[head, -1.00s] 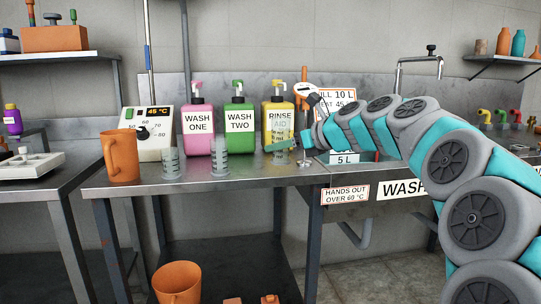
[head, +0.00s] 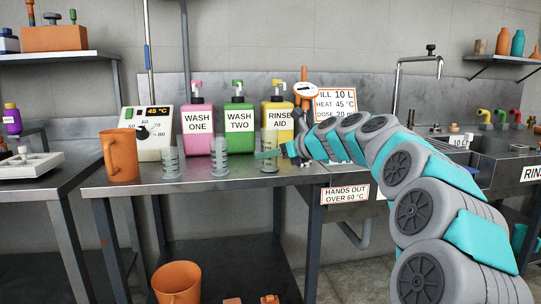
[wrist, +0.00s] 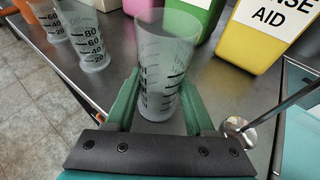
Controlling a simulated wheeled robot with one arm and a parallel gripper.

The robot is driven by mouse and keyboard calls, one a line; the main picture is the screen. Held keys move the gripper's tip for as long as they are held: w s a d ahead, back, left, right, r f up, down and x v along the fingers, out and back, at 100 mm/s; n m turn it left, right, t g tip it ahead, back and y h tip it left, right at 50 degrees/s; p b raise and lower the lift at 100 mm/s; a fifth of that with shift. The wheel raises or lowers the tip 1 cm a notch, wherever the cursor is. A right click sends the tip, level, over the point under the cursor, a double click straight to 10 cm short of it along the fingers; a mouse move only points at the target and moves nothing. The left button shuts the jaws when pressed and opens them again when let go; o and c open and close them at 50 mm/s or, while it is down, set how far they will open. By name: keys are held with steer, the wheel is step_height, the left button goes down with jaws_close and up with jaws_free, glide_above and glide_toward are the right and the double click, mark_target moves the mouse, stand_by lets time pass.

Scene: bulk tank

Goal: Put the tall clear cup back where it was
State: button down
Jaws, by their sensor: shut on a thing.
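My gripper (head: 268,155) is shut on a tall clear cup (wrist: 163,62) with dark graduation marks. In the wrist view the cup stands upright between the green fingers (wrist: 160,92). In the head view the held cup (head: 269,141) is at the front of the yellow rinse aid bottle; its base is at or just above the counter, I cannot tell which. Two similar graduated cups stand on the counter to its left, a shorter one (head: 172,162) and a taller one (head: 219,158). Both also show at the upper left of the wrist view.
The steel counter (head: 200,184) carries an orange jug (head: 121,155), a dial box (head: 148,141), and pink (head: 197,132), green (head: 239,127) and yellow (head: 278,118) pump bottles along the back. A metal ladle-like piece (wrist: 236,127) lies right of my gripper. The counter front is clear.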

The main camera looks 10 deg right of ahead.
steer(key=shift+c, duration=1.3)
jaws_free()
steer(key=shift+f, duration=0.1)
steer(key=shift+s+d+r, duration=0.2)
steer(key=shift+r, duration=0.1)
steer(key=v, duration=1.1)
steer(key=shift+s, duration=0.2)
